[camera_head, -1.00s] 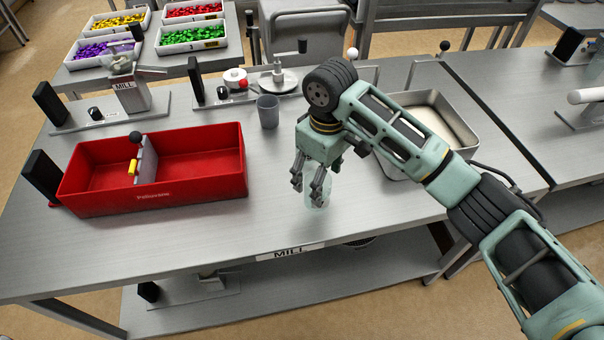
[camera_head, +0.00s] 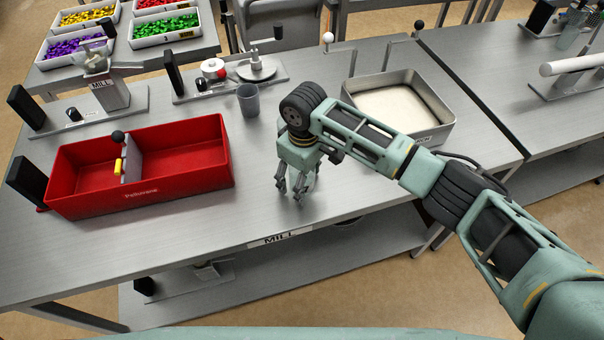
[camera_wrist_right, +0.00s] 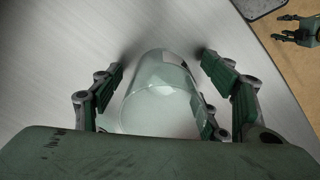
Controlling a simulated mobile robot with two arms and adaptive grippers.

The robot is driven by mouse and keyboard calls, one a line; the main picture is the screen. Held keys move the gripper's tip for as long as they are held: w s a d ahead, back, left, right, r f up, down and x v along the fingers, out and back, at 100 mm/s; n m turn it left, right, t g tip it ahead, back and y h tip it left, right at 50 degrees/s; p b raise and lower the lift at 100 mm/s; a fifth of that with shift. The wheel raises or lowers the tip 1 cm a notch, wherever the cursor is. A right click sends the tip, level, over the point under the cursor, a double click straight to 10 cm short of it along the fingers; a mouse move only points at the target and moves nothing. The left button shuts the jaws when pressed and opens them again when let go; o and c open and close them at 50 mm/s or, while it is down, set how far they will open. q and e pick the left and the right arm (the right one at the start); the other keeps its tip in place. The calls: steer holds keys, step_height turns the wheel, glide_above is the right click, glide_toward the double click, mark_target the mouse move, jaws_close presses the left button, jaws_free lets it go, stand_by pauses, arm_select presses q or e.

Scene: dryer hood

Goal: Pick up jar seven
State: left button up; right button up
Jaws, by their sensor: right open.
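A clear glass jar (camera_wrist_right: 162,92) stands on the steel table and fills the middle of the right wrist view. Any label on it is not readable. My right gripper (camera_wrist_right: 162,70) is open, with one finger on each side of the jar. A narrow gap shows at the left finger; the right finger is very close to the glass, and I cannot tell if it touches. In the head view my right gripper (camera_head: 290,192) is low over the table and hides most of the jar. A green jointed part, apparently my left gripper (camera_wrist_right: 285,27), shows small at the wrist view's upper right.
A red divided bin (camera_head: 190,160) stands to the left. A grey cup (camera_head: 248,100) and a balance-like device (camera_head: 256,68) are behind the gripper. A metal tray of pale powder (camera_head: 400,104) is at the right. The table's front edge with a MILL label (camera_head: 280,238) is close by.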

steer(key=c, duration=1.2)
